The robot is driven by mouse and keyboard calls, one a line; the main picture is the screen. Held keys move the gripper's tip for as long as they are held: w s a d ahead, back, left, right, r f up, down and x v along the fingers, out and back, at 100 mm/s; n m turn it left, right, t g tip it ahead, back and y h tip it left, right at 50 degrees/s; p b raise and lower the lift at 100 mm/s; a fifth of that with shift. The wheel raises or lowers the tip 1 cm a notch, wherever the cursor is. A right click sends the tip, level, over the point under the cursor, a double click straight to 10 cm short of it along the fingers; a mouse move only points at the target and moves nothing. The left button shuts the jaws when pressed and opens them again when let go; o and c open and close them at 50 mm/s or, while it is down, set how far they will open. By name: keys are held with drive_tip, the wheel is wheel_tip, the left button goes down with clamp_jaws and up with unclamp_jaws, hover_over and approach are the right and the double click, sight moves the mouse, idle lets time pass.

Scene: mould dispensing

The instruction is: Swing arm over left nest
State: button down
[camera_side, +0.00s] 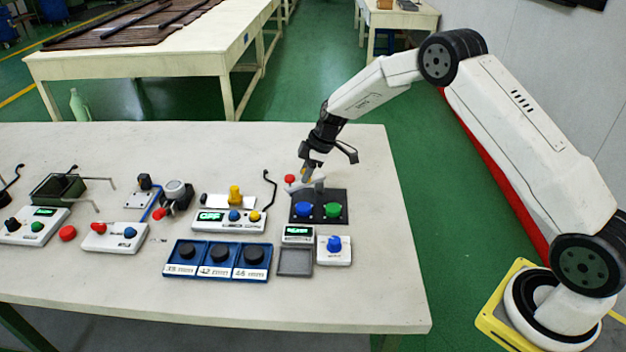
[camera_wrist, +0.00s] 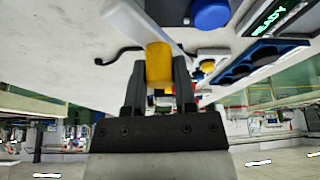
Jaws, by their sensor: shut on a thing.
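My gripper (camera_side: 305,172) is shut on a yellow knob, low over the back edge of a black plate. The yellow knob (camera_wrist: 158,65) stands between both fingers (camera_wrist: 158,85) in the wrist view. A white swing arm (camera_side: 312,187) lies just below the gripper at the back of the plate; it also shows beside the knob in the wrist view (camera_wrist: 150,22). The black plate (camera_side: 319,197) carries a blue round piece (camera_side: 304,209) at left and a green one (camera_side: 333,210) at right. The blue piece also shows in the wrist view (camera_wrist: 210,13). The exact joint of knob and arm is hard to see.
A red ball (camera_side: 290,179) is close left of the gripper. A white control box (camera_side: 230,221) stands left of the plate. In front are a small display (camera_side: 298,233), a grey tray (camera_side: 295,262), a blue-knob box (camera_side: 334,250) and a blue rack (camera_side: 216,272). The table's right side is clear.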

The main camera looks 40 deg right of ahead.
drive_tip(key=n, duration=0.1)
drive_tip(key=s+n+g, duration=0.1)
drive_tip(key=n, duration=0.1)
drive_tip(key=shift+s+n+y, duration=0.2)
drive_tip(key=shift+n+y, duration=0.1)
drive_tip(key=shift+s+d+f+n+g, duration=0.15)
drive_tip(key=shift+s+n+g, duration=0.25)
drive_tip(key=shift+n+g, duration=0.5)
drive_tip(key=shift+n, duration=0.3)
drive_tip(key=shift+c, duration=2)
unclamp_jaws()
drive_tip(key=shift+r, duration=0.2)
drive_tip(key=v, duration=0.7)
drive_tip(key=shift+s+d+r, duration=0.15)
drive_tip(key=shift+d+r, duration=0.05)
drive_tip(key=shift+r, duration=0.05)
drive_tip(key=shift+s, duration=0.1)
